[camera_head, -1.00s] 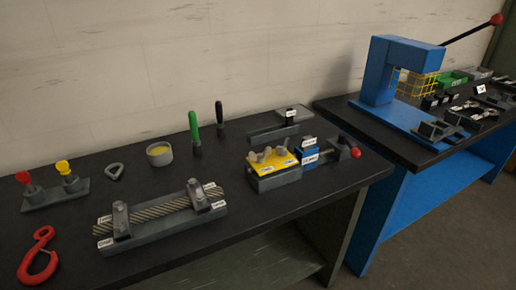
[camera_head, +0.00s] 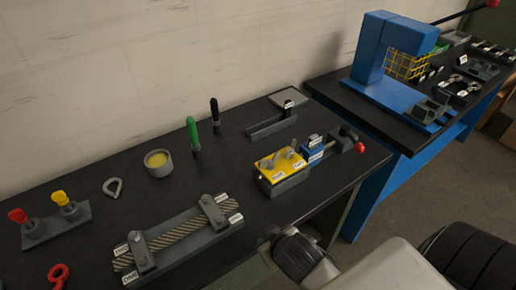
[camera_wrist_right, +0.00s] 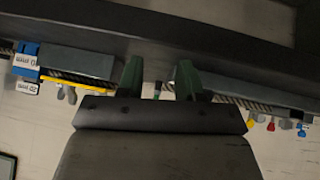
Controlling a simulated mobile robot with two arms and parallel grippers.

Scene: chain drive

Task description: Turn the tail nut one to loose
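A grey fixture (camera_head: 192,246) holds a twisted steel rope (camera_head: 175,234) under two grey clamps, near clamp (camera_head: 143,252) and far clamp (camera_head: 214,211). A yellow-topped block (camera_head: 279,168) carries grey wing-like parts (camera_head: 290,153) and white labels. In the right wrist view, which looks upside down, my right gripper (camera_wrist_right: 158,68) is open and empty; its two dark green fingers stand apart near the bench edge, with the rope (camera_wrist_right: 250,104) beyond to the right. My left gripper is not in view.
A blue clamp block (camera_head: 313,148) with a red-knobbed handle (camera_head: 360,148) adjoins the yellow block. A cup (camera_head: 158,163), green (camera_head: 193,135) and black (camera_head: 215,116) upright tools, a red hook (camera_head: 58,275) and a blue press (camera_head: 385,65) stand around. My right arm fills the lower right.

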